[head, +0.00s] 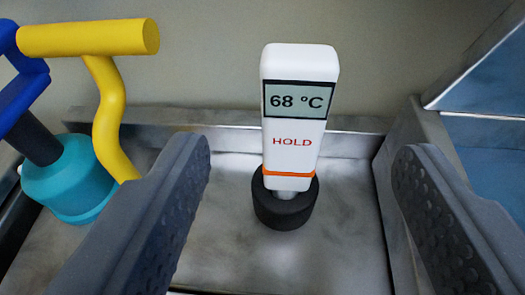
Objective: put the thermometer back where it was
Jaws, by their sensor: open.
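The thermometer (294,160) is white with a grey display reading 68 °C, the word HOLD in red and an orange band near its lower end. It stands upright in a black round base (285,208) on a metal surface. My gripper (302,170) is open, with one dark grey finger at the left and one at the right. The thermometer is between the fingers in the picture, apart from both. The lower part of the thermometer is hidden inside or behind the base.
A teal round object (68,185) and a yellow bent handle (108,95) with blue parts stand at the left, close to my left finger. The metal surface (230,255) has a raised back edge and a right wall. A blue panelled thing (490,80) is at the right.

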